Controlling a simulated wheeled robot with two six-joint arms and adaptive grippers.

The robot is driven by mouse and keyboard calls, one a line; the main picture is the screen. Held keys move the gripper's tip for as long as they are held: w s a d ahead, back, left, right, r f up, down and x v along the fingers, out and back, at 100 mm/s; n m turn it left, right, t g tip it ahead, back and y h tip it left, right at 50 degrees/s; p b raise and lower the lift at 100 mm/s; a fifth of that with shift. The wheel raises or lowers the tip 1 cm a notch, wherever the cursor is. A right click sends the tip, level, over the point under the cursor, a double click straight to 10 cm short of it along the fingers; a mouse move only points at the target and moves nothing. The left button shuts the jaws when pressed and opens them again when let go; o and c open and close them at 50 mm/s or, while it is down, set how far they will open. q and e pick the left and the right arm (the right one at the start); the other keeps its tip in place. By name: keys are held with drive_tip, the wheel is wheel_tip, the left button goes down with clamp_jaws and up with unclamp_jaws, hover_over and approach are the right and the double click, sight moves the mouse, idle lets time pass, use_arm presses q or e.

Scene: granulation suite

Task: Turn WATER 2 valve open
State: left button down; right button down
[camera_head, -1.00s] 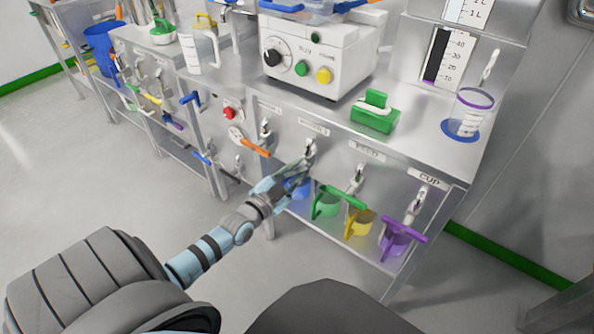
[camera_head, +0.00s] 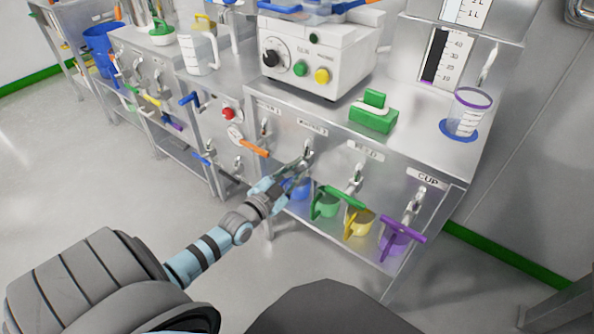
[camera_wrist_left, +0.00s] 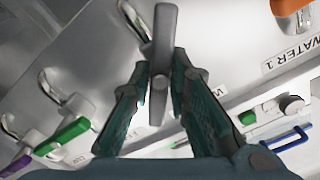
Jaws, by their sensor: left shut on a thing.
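The WATER 2 label (camera_head: 312,130) is on the front panel of the steel bench. The WATER 2 valve (camera_head: 308,152) sits below it, a metal tap partly hidden by my gripper. In the left wrist view its grey lever (camera_wrist_left: 164,45) stands between my fingers, its lower end in their grip. My left gripper (camera_head: 297,169) is shut on this lever; it also shows in the left wrist view (camera_wrist_left: 160,92). My right gripper is in neither view.
An orange lever (camera_head: 253,147) is to the left. A green handle (camera_head: 341,195) and a purple handle (camera_head: 405,232) are to the right. A blue container (camera_head: 298,189) sits below my gripper. A white machine (camera_head: 315,58) stands on the bench.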

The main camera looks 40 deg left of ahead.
use_arm(q)
drive_tip(key=shift+f+n, duration=0.15)
drive_tip(key=shift+n, duration=1.45)
drive_tip(key=shift+s+a+f+n, duration=0.1)
drive_tip(key=shift+n, duration=1.6)
idle(1.7)
drive_tip(key=c, duration=1.7)
unclamp_jaws()
drive_tip(key=shift+o, duration=0.7)
drive_tip(key=shift+s, duration=0.1)
drive_tip(key=s, duration=1.1)
drive_tip(key=shift+s, duration=0.35)
